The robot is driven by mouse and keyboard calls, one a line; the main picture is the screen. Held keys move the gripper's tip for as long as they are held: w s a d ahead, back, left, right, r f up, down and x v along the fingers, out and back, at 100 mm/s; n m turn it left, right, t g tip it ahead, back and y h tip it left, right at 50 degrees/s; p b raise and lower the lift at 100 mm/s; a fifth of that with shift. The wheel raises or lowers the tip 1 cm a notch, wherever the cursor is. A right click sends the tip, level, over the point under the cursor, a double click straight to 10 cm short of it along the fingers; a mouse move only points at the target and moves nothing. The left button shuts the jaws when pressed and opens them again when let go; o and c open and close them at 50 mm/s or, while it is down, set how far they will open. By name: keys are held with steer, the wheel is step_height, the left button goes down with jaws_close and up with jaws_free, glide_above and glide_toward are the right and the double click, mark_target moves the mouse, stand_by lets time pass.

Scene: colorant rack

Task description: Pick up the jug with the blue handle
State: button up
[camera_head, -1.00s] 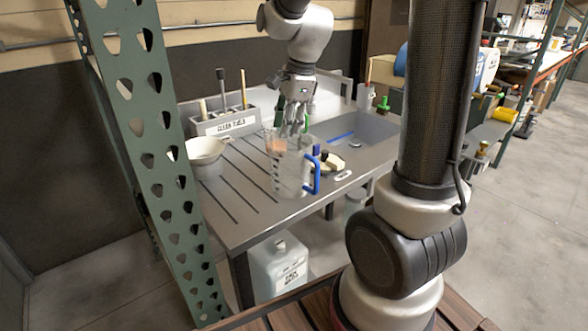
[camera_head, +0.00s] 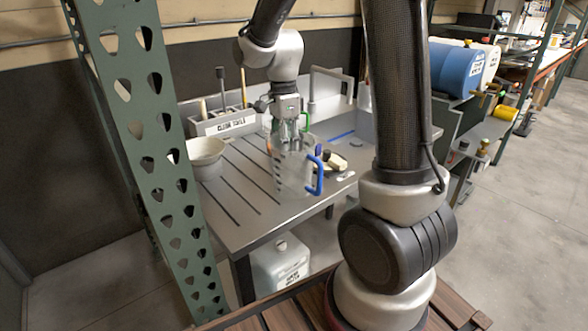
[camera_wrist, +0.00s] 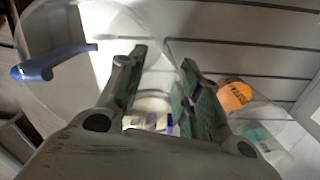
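The clear jug (camera_head: 292,178) with the blue handle (camera_head: 317,176) stands upright on the slotted metal bench. Its handle faces right in the head view. My gripper (camera_head: 289,147) is at the jug's top, pointing down. In the wrist view the blue handle (camera_wrist: 52,63) is at the left and the jug's round clear rim (camera_wrist: 98,4) spreads beside it. My gripper's two green-padded fingers (camera_wrist: 162,68) are apart with a gap between them. The left finger overlaps the jug's outline. I cannot tell whether the wall lies between the fingers.
A white bowl (camera_head: 205,158) and a tool caddy (camera_head: 226,124) stand left and behind. A pale object (camera_head: 336,161) lies right of the jug. An orange-labelled clear container (camera_wrist: 236,96) is close to my right finger. A green post (camera_head: 150,150) stands left.

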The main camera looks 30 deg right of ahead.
step_height(320, 180, down, 4)
steer(key=shift+r, duration=0.15)
steer(key=shift+c, duration=0.4)
jaws_close()
steer(key=shift+r, duration=0.1)
